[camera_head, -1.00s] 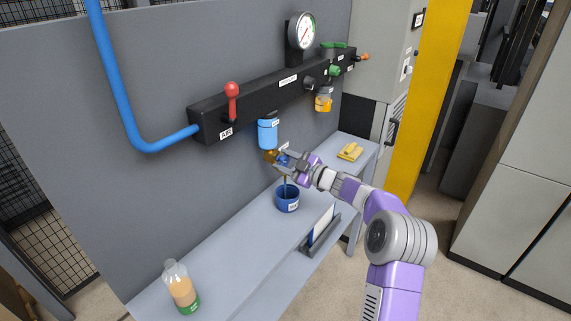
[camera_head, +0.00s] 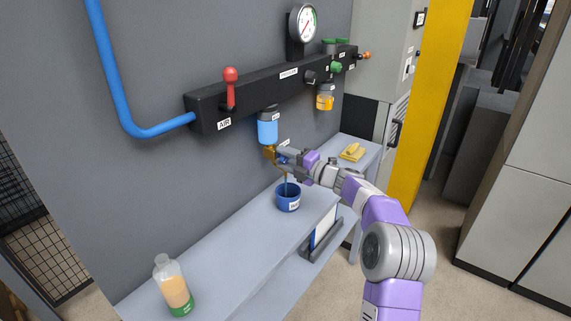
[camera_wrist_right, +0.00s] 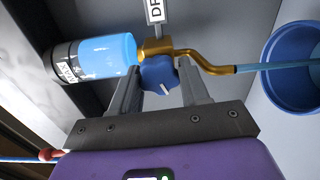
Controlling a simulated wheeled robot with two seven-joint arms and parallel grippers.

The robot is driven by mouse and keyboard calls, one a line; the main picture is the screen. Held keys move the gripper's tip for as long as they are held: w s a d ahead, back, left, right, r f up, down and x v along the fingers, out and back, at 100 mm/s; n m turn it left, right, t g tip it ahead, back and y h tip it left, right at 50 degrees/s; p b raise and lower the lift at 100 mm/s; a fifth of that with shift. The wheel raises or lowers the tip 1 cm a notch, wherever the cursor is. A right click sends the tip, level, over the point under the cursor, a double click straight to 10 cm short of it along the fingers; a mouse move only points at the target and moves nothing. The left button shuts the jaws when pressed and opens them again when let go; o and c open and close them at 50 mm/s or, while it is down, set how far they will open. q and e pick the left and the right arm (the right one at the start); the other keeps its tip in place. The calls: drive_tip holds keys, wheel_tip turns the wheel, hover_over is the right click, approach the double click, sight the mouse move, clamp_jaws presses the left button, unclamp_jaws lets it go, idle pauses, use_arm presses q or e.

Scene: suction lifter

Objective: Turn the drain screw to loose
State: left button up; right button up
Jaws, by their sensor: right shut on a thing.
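The drain screw is a blue lobed knob (camera_wrist_right: 158,74) on a brass fitting (camera_wrist_right: 154,46) under the clear blue filter bowl (camera_head: 267,128). My right gripper (camera_wrist_right: 157,82) has its two fingers on either side of the knob and is shut on it. In the head view my right gripper (camera_head: 286,155) reaches in from the right, and its fingers mostly hide the knob. A curved brass spout (camera_wrist_right: 208,65) leads from the fitting, with a thin blue length running on to the blue cup (camera_head: 288,197). My left gripper is not in view.
The bowl hangs from a black manifold (camera_head: 250,94) with a red lever (camera_head: 230,88) and a gauge (camera_head: 303,24). The shelf (camera_head: 230,245) below holds a bottle (camera_head: 174,287) and a yellow cloth (camera_head: 352,152). A yellow post (camera_head: 428,100) stands at right.

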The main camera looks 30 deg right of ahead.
drive_tip(key=n, duration=0.4)
drive_tip(key=shift+f+n+b, duration=0.2)
drive_tip(key=shift+n+b, duration=0.1)
drive_tip(key=shift+b, duration=0.1)
drive_tip(key=n, duration=0.5)
drive_tip(key=shift+d, duration=0.1)
drive_tip(key=o, duration=1)
drive_tip(key=shift+c, duration=0.2)
